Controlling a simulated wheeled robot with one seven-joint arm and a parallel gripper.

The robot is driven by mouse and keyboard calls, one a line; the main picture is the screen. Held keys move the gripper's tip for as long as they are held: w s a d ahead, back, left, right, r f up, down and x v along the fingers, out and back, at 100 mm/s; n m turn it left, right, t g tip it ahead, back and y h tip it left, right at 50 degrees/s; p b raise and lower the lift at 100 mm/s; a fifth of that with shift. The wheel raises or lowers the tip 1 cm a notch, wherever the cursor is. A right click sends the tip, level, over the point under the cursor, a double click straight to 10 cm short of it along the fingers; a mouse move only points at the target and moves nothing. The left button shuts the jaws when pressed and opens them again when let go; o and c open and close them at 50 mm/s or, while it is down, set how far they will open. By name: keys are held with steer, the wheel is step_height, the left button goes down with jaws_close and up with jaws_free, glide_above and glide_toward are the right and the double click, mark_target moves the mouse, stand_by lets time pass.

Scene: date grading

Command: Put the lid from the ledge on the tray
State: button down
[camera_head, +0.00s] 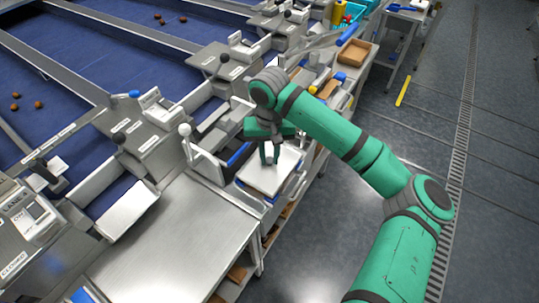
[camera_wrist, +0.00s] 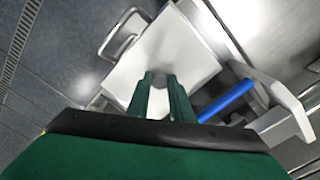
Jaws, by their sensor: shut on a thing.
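A flat white lid (camera_head: 265,178) is under my gripper (camera_head: 269,160) in the head view, at the work station beside the sorting lanes. In the wrist view the lid (camera_wrist: 185,48) has a grey knob (camera_wrist: 160,80) between my fingertips (camera_wrist: 160,82). My gripper is shut on this knob and points down. The lid looks about level. Layered white and blue edges show just below the lid in the head view. The tray is mostly hidden, and I cannot tell whether the lid touches it.
A bare steel table (camera_head: 175,250) lies to the front left of the lid. A white lever with a ball knob (camera_head: 185,131) stands at left. A blue bar (camera_wrist: 228,101) lies close beside the lid. A metal loop handle (camera_wrist: 120,38) is at its other side. Open floor (camera_head: 340,215) lies right.

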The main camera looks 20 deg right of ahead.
steer(key=shift+f, duration=0.35)
steer(key=c, duration=1.1)
jaws_free()
steer(key=shift+r, duration=3.5)
